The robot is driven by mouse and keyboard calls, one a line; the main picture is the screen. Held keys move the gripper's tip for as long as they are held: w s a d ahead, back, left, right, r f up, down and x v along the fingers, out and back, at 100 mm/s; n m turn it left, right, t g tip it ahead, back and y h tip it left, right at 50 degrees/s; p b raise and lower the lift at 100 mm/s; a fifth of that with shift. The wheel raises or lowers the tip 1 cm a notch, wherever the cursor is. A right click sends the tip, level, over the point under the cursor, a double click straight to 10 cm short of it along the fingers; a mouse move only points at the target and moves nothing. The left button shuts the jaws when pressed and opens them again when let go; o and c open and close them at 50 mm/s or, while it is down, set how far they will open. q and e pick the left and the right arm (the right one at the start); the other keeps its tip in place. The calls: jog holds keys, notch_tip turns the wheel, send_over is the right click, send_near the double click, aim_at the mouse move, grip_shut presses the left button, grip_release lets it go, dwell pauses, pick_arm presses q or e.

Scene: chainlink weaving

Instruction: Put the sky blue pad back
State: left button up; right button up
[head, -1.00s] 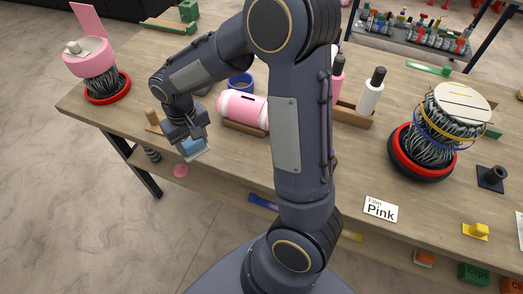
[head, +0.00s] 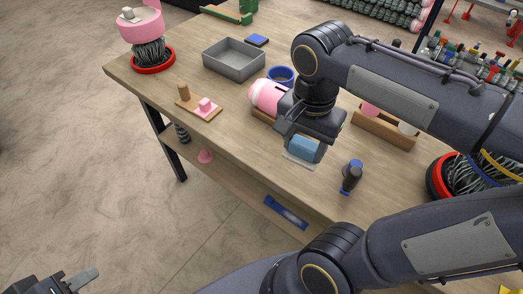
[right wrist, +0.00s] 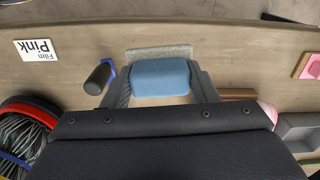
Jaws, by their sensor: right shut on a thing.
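The sky blue pad (head: 306,149) is a rounded block with a pale, flat underside. My right gripper (head: 302,141) is shut on it and holds it over the front part of the table. In the right wrist view the pad (right wrist: 160,76) sits between the two grey fingers, with its pale grey layer at its far side. A dark upright cylinder with a blue base (head: 350,177) stands to the right of the pad at the table's front edge. My left gripper (head: 78,282) is at the bottom left corner, away from the table and partly cut off.
A wooden board with a peg and a pink pad (head: 204,104) lies to the left. A pink bottle (head: 265,96) lies behind my right gripper, near a blue ring (head: 281,75). A grey tray (head: 233,66) stands farther back. The front left tabletop is mostly clear.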

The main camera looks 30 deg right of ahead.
jog(key=w+f, duration=0.2)
jog(key=w, duration=0.2)
jog(key=w+a+f, duration=0.1)
jog(key=w+f, duration=0.2)
jog(key=w, duration=0.1)
jog(key=w+f+p, duration=0.1)
jog(key=w+f, duration=0.2)
jog(key=w, duration=0.1)
jog(key=shift+w+a, duration=0.1)
jog(key=shift+a, duration=0.15)
jog(key=shift+w+a+f, duration=0.1)
jog(key=shift+w+f, duration=0.3)
jog(key=shift+f, duration=0.05)
jog(key=f, duration=0.1)
jog(key=w+f, duration=0.1)
jog(key=f, duration=0.1)
jog(key=shift+f, duration=0.35)
